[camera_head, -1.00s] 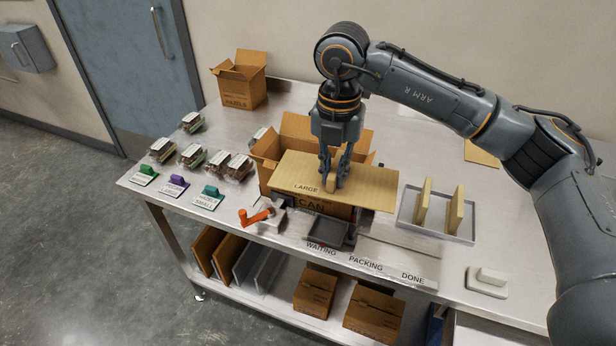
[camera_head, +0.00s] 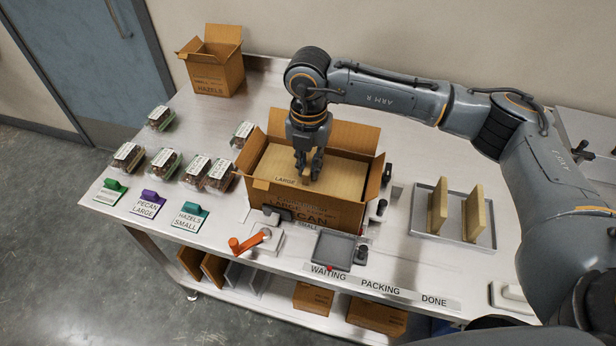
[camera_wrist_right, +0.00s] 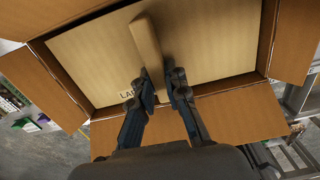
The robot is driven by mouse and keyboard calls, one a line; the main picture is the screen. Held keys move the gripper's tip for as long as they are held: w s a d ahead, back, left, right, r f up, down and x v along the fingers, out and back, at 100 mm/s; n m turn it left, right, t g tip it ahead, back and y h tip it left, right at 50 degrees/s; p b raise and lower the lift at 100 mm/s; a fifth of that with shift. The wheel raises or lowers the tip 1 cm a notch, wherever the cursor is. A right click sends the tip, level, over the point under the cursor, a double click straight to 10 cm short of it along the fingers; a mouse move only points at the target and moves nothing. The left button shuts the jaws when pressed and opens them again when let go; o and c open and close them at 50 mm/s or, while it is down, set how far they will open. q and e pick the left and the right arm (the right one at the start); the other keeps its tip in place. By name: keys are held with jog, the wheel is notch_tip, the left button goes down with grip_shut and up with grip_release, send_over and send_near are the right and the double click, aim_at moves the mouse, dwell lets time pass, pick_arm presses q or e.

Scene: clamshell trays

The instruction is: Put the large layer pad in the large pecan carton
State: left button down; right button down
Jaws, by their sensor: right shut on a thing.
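The large pecan carton (camera_head: 312,217) stands open on the table with its flaps spread. The large layer pad (camera_head: 335,177), a flat tan board marked LARGE, lies within the carton's opening, between its walls. My right gripper (camera_head: 307,180) points down over the carton and is shut on the pad's upright grip. In the right wrist view the pad (camera_wrist_right: 205,45) nearly fills the opening, and the gripper (camera_wrist_right: 160,80) holds the grip ridge (camera_wrist_right: 147,45). How deep the pad sits and what is under it are hidden. My left gripper is not in view.
A small hazels carton (camera_head: 214,68) stands open at the back left. Several filled clamshells (camera_head: 164,163) and label stands (camera_head: 149,203) are on the left. A grey tray (camera_head: 425,225) with two upright pads is on the right. An orange-handled device (camera_head: 250,241) and small dark tray (camera_head: 335,249) are in front.

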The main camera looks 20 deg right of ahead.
jog(key=shift+f, duration=0.7)
notch_tip(320, 180, down, 3)
jog(key=shift+f+p, duration=0.1)
jog(key=shift+p, duration=0.45)
jog(key=shift+f, duration=0.15)
jog(key=shift+f+b, duration=0.3)
jog(key=shift+b, duration=0.05)
jog(key=c, duration=1.3)
grip_release()
jog(key=shift+w, duration=0.1)
jog(key=shift+c, duration=0.2)
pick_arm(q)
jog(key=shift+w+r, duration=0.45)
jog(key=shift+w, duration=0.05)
pick_arm(e)
jog(key=shift+r, duration=0.1)
